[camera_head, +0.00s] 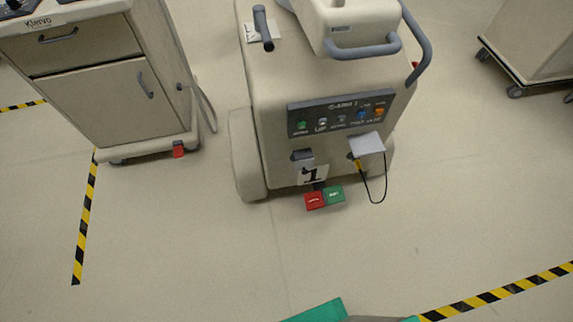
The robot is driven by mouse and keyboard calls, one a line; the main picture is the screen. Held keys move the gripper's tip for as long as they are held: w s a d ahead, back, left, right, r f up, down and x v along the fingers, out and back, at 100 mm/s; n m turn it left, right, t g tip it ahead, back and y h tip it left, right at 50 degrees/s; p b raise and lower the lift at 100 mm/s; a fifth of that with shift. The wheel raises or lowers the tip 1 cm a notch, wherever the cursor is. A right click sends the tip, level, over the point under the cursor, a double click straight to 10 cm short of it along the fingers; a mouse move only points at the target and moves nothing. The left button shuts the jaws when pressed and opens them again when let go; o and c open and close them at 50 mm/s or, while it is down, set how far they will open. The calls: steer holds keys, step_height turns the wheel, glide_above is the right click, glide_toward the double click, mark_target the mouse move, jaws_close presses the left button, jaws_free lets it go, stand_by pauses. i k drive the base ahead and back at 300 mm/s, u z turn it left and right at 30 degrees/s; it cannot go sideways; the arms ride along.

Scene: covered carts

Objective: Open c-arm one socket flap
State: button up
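The C-arm one cart (270,90) stands upright in the middle of the head view, its front facing me. A dark control panel (343,114) crosses its front, with a row of coloured buttons. Below the panel at right, a pale square plate (367,143) sticks out, apparently a flap. A yellow plug-like end (357,164) with a looping black cable (384,188) hangs beneath it. A small dark cover or fitting (302,155) sits at left, above a white "1" label (313,175). Which of these covers the socket is unclear. My gripper does not show.
Red and green pedals (324,197) jut out at the cart's foot. A drawer cart (105,80) stands at left, and another cart (530,40) at upper right. Striped tape (85,215) marks the floor. Bare floor lies in front of the C-arm cart.

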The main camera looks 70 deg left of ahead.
mark_target(303, 166)
steer(key=u, duration=2.05)
steer(key=k, duration=0.45)
steer(key=z, duration=0.45)
